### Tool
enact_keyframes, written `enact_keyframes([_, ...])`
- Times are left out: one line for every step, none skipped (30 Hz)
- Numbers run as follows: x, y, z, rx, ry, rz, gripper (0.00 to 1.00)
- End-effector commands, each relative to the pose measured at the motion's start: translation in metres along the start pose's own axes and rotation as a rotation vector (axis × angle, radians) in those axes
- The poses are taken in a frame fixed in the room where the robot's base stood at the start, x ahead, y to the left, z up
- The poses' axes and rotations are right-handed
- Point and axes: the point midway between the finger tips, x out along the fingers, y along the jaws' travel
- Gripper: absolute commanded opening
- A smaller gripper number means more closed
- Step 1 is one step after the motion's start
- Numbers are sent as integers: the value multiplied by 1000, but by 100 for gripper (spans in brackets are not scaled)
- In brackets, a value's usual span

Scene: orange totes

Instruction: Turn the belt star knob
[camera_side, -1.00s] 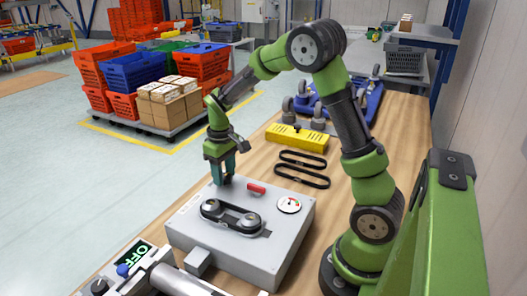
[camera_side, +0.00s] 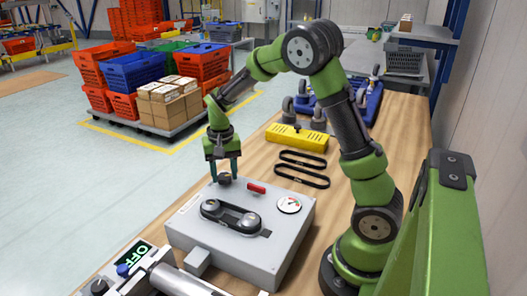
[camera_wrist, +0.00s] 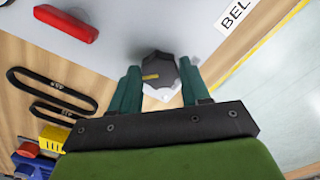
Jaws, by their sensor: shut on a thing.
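The belt star knob (camera_wrist: 160,68) is dark grey with a small yellow mark, and it stands at the edge of the grey machine box (camera_wrist: 115,30). It also shows as a small dark shape in the side view (camera_side: 225,179), on the far left part of the box (camera_side: 257,243). My gripper (camera_wrist: 160,85) points down over it, with its teal fingers on either side of the knob. In the side view my gripper (camera_side: 224,178) is shut on the knob, which sits low between the fingertips.
A red handle (camera_side: 256,188) lies close to the knob on the box top. The belt on its pulleys (camera_side: 231,215) and a round gauge (camera_side: 289,204) are nearer. Black belts (camera_side: 302,168) and a yellow block (camera_side: 297,138) lie on the wooden bench behind.

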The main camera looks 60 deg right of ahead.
Motion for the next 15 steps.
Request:
enact_keyframes([-2,0,0,13,1,-2,16])
enact_keyframes([-2,0,0,20,1,-2,16])
enact_keyframes([-2,0,0,27,1,-3,16])
enact_keyframes([-2,0,0,30,1,-3,16])
enact_keyframes([-2,0,0,33,1,-2,16])
enact_keyframes([-2,0,0,36,1,-3,16])
enact_keyframes([-2,0,0,38,1,-3,16])
enact_keyframes([-2,0,0,39,1,-3,16])
enact_keyframes([-2,0,0,40,1,-3,16])
enact_keyframes([-2,0,0,40,1,-3,16])
enact_keyframes([-2,0,0,40,1,-3,16])
enact_keyframes([-2,0,0,40,1,-3,16])
enact_keyframes([-2,0,0,40,1,-3,16])
enact_keyframes([-2,0,0,40,1,-3,16])
enact_keyframes([-2,0,0,40,2,-3,16])
